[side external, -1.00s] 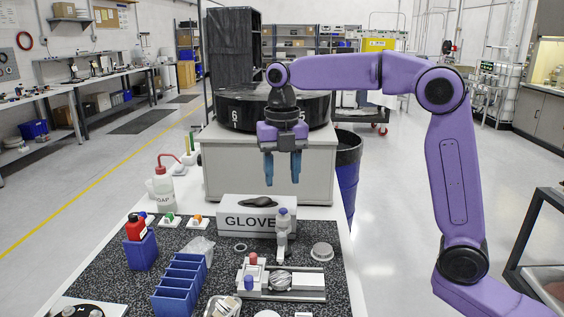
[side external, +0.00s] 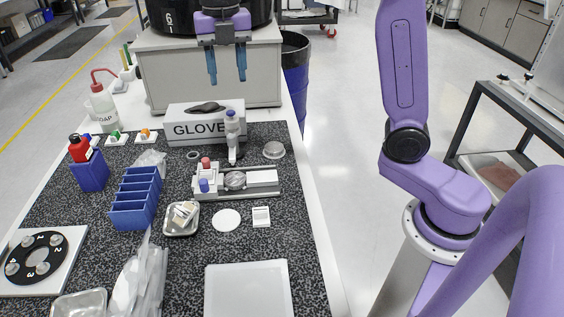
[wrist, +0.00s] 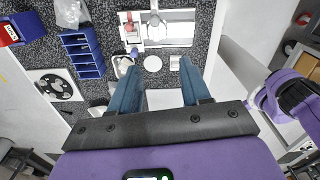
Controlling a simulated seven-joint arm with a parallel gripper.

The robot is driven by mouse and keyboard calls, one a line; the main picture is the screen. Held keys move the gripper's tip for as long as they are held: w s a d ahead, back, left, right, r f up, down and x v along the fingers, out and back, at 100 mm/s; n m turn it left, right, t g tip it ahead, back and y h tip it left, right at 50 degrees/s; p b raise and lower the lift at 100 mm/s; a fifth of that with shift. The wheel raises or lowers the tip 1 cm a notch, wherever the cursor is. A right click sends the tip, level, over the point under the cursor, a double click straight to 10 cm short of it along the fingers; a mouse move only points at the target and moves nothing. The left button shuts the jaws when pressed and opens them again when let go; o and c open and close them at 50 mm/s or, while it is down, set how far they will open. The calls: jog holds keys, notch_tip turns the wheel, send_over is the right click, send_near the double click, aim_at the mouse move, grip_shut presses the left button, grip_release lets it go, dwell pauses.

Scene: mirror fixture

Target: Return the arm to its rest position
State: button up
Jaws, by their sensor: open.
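My gripper (side external: 228,66) is open and empty, with its two blue fingers pointing down. In the wrist view my gripper (wrist: 157,92) also shows open, with nothing between the fingers. My purple arm reaches up on the right, and its upper part is out of the picture.
The mirror fixture (side external: 262,182) stands mid-bench on the dark speckled mat (side external: 185,265). Nearby are a blue slotted rack (side external: 137,198), a small metal tray (side external: 181,222), a white disc (side external: 227,220) and a white board (side external: 247,290). A soap bottle (side external: 103,106) stands at the back left.

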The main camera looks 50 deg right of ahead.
jog(key=s+d+f+m, duration=0.2)
jog(key=s+f+m, duration=0.2)
jog(key=s, duration=0.5)
jog(key=s+d+f+m, duration=0.2)
jog(key=s+f+m, duration=0.3)
jog(key=s, duration=0.5)
jog(key=s+d+f+m, duration=0.2)
jog(key=s+f+m, duration=0.3)
jog(key=s, duration=0.5)
jog(key=shift+m, duration=1)
